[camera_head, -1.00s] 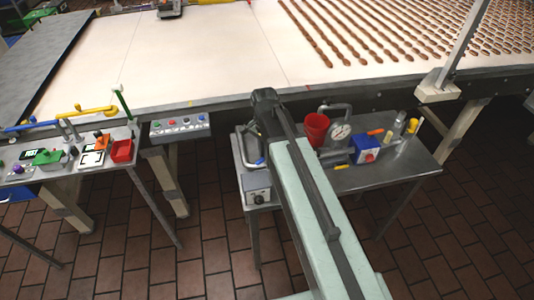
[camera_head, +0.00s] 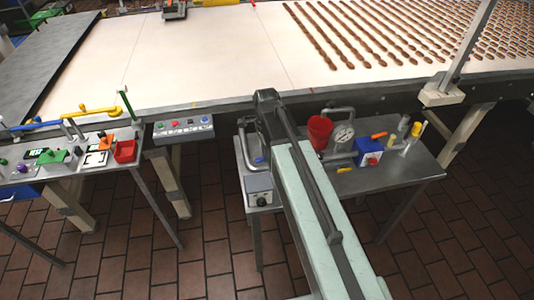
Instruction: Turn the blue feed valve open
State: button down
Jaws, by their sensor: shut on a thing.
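A small blue handle (camera_head: 259,160), which I take to be the blue feed valve, shows at the bend of a grey pipe (camera_head: 243,150) at the left end of the right-hand steel table. My arm reaches from the lower right toward the back, its elbow just above this spot. My gripper (camera_head: 256,147) hangs down by the handle, partly hidden behind my arm. It is shut on the handle, as far as the small view shows. The fingertips and the valve body are too small and dark to see clearly.
A grey box with a dial (camera_head: 260,191) stands in front. A button panel (camera_head: 183,129) and the conveyor (camera_head: 190,60) lie left and behind. Floor in front is clear.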

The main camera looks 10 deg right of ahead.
jog(key=c, duration=1.4)
grip_release()
jog(key=shift+o, duration=0.2)
notch_tip(320, 180, up, 8)
jog(key=p, duration=0.7)
jog(key=shift+p, duration=0.4)
jog(key=shift+f, duration=0.25)
